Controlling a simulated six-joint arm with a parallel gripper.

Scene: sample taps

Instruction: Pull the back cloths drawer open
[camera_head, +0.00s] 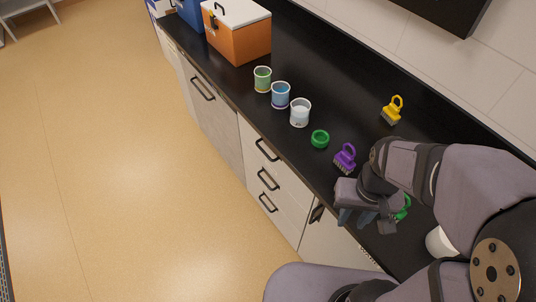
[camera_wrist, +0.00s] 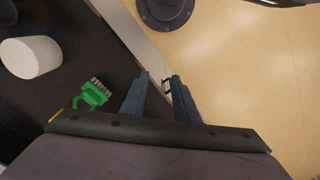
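The top handle (camera_head: 267,150), middle handle (camera_head: 268,180) and bottom handle (camera_head: 267,203) all show; the drawers look closed. I see no label telling which is the cloths drawer. My gripper (camera_head: 355,221) is above the counter's front edge, right of this stack, fingers apart and empty.
A green brush (camera_wrist: 95,93) and white cylinder (camera_wrist: 32,57) lie near my gripper. The floor is clear.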

